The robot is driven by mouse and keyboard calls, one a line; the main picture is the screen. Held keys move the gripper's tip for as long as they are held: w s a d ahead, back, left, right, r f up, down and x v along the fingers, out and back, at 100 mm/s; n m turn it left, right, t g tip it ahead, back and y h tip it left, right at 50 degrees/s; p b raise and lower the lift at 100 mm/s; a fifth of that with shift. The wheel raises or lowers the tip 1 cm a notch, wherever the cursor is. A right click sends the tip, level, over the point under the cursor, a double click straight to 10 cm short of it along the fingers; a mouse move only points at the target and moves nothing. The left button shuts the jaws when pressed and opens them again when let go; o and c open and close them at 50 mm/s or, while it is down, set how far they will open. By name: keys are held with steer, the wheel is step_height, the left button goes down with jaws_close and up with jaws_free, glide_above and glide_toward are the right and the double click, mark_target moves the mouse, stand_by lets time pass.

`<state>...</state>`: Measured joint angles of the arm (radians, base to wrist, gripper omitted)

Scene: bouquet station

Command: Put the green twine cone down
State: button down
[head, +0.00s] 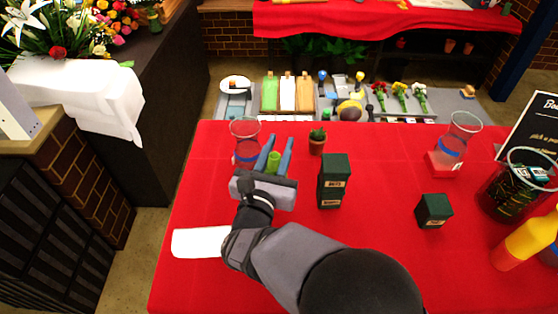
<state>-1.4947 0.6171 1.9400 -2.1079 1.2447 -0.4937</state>
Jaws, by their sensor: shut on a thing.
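My gripper (275,156) is over the left part of the red table, its two blue-grey fingers pointing away from me. It is shut on the green twine cone (273,161), which shows as a small bright green shape between the fingers. The gripper body hides the cone's lower part. I cannot tell whether the cone touches the table.
A clear glass with a blue band (245,142) stands close left of the fingers. A small potted cactus (317,141) and stacked dark green boxes (334,182) are to the right. Another green box (433,211) stands farther right. Red cloth (385,165) between them is clear.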

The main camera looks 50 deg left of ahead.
steer(key=shift+r, duration=1.25)
